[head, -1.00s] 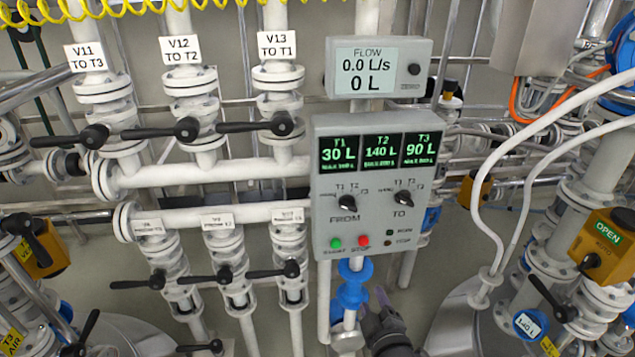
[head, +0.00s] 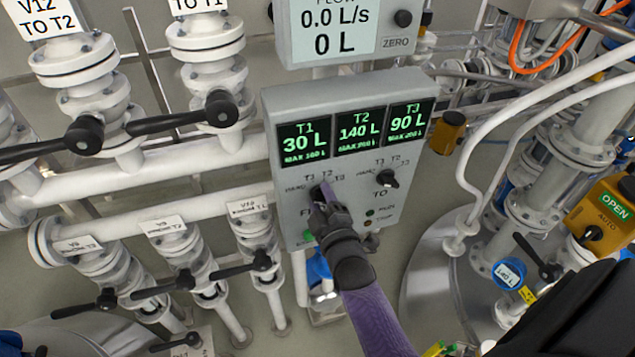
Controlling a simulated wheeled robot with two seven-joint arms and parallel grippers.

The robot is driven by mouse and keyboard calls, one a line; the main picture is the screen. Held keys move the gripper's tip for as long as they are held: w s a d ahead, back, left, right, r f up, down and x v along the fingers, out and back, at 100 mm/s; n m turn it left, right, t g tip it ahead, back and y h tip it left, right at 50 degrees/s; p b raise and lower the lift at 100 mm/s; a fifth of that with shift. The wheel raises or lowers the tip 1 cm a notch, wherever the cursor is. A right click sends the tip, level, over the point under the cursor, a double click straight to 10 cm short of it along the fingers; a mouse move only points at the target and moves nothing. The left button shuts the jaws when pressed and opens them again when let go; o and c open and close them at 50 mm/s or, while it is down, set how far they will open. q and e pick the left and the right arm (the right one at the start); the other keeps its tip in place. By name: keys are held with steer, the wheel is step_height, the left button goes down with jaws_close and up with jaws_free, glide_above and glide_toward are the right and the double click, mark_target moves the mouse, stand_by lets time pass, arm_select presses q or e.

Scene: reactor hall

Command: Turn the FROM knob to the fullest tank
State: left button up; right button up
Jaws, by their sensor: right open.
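The grey control panel (head: 274,112) has three lit displays: T1 reads 30 L (head: 303,143), T2 reads 140 L (head: 360,132) and T3 reads 90 L (head: 411,123). T2 shows the highest volume. The FROM knob is at the panel's lower left, mostly covered by my right gripper, so its pointing direction cannot be read. My right gripper (head: 322,194) is open, with its fingertips at the FROM knob; contact cannot be told. The TO knob (head: 387,178) is black and uncovered to its right. My left gripper is not in view.
The flow meter (head: 336,30) above reads 0.0 L/s and 0 L. White pipes with black valve levers (head: 182,113) stand left of the panel.

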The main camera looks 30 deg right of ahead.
steer(key=shift+s+a+r, duration=0.2)
steer(key=shift+s, duration=0.3)
steer(key=shift+c, duration=1.3)
jaws_close()
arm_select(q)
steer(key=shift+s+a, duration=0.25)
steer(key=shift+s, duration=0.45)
